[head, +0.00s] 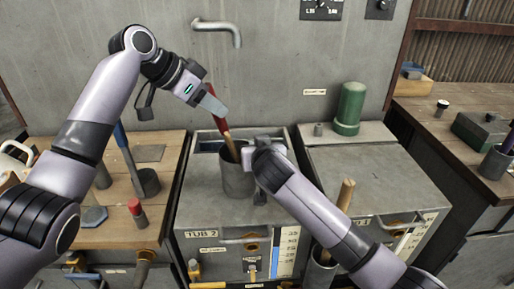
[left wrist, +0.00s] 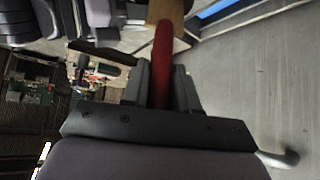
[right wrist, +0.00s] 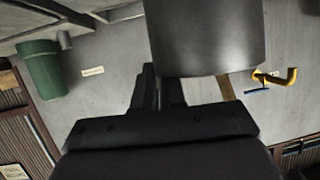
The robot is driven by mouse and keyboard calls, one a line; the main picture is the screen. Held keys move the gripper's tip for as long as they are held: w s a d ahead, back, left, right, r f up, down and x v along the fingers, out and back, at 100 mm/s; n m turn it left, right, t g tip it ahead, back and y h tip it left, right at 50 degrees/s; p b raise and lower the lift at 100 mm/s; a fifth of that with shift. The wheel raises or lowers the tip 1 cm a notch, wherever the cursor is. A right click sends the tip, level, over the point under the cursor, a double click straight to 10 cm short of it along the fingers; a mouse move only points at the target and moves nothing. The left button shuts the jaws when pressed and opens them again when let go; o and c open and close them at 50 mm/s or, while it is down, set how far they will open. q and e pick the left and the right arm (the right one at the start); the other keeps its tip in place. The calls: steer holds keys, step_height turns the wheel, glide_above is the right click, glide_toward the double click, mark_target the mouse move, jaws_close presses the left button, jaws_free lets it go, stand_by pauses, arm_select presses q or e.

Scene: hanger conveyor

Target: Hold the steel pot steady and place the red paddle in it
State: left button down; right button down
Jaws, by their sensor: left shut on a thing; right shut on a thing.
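The steel pot (head: 237,183) stands upright on the top of tub 2, near its open basin. My right gripper (head: 250,157) is shut on its rim at the right side; the pot's wall (right wrist: 205,40) fills the top of the right wrist view. The red paddle (head: 220,125) is tilted, red part up and wooden part down. Its lower end reaches into the pot's mouth, and its tip is hidden inside. My left gripper (head: 213,103) is shut on the red part, above the pot. The red part (left wrist: 165,60) also shows between the fingers (left wrist: 162,85) in the left wrist view.
A blue-handled tool (head: 122,142) stands in a dark holder on the left wooden bench (head: 110,222). A green cylinder (head: 349,108) stands on the right tub. A faucet (head: 218,27) juts from the wall above. A wooden-handled tool (head: 345,193) stands in a container at the front.

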arm_select(q)
steer(key=c, duration=0.8)
jaws_free()
arm_select(e)
steer(key=shift+s+f, duration=0.15)
steer(key=shift+f, duration=0.3)
arm_select(q)
steer(key=v, duration=1.2)
steer(key=shift+r, duration=0.1)
arm_select(e)
steer(key=c, duration=1.1)
jaws_free()
steer(key=shift+r, duration=0.15)
steer(key=shift+v, duration=5.9)
